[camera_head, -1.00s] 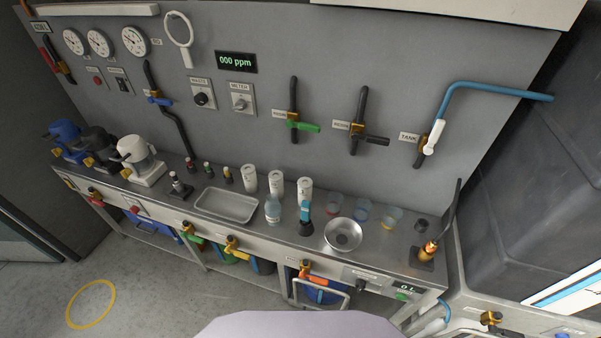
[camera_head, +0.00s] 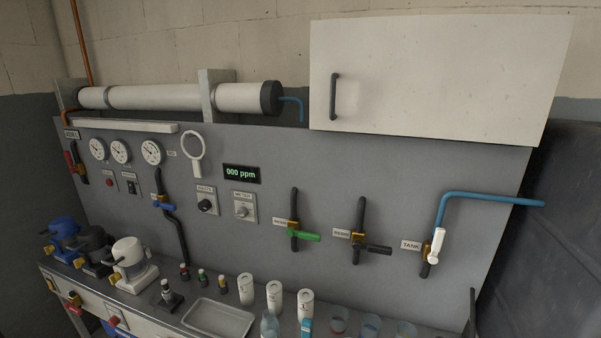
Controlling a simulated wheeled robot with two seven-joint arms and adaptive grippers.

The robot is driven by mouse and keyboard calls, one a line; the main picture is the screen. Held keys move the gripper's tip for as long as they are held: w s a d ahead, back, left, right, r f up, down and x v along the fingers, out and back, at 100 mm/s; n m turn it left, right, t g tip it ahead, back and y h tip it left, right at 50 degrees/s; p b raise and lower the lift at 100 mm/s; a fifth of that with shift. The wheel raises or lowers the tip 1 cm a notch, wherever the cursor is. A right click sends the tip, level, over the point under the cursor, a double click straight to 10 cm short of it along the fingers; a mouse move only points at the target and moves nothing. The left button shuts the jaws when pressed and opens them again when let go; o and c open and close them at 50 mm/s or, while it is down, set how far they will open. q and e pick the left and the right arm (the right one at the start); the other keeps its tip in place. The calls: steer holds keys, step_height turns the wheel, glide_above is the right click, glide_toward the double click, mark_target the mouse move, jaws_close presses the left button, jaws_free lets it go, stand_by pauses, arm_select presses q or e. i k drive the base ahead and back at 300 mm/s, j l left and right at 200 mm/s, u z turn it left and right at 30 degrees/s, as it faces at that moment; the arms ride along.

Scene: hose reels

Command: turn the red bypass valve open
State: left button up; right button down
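A valve with a red handle (camera_head: 70,160) is on a dark pipe at the far left of the wall panel, below a small label too small to read. Its handle looks roughly in line with the pipe. A second small valve with a red handle (camera_head: 75,309) shows at the front edge of the bench, lower left. I cannot read a bypass label on either one. Neither of my grippers is in view, and nothing touches these valves.
Three gauges (camera_head: 122,152), a blue-handled valve (camera_head: 163,204), a green-handled valve (camera_head: 304,236), a black-handled valve (camera_head: 374,248) and a white-handled tank valve (camera_head: 437,245) are on the panel. Pumps (camera_head: 128,262), bottles (camera_head: 274,297) and a tray (camera_head: 218,320) crowd the bench. A white cabinet (camera_head: 430,80) hangs above.

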mark_target(76, 310)
steer(key=j+u, duration=0.35)
steer(key=i+j+u, duration=0.2)
steer(key=j+u, duration=0.15)
steer(key=j, duration=0.15)
steer(key=i+j+u, duration=0.2)
steer(key=j+u, duration=0.15)
steer(key=i+j+u, duration=0.2)
steer(key=j+u, duration=0.15)
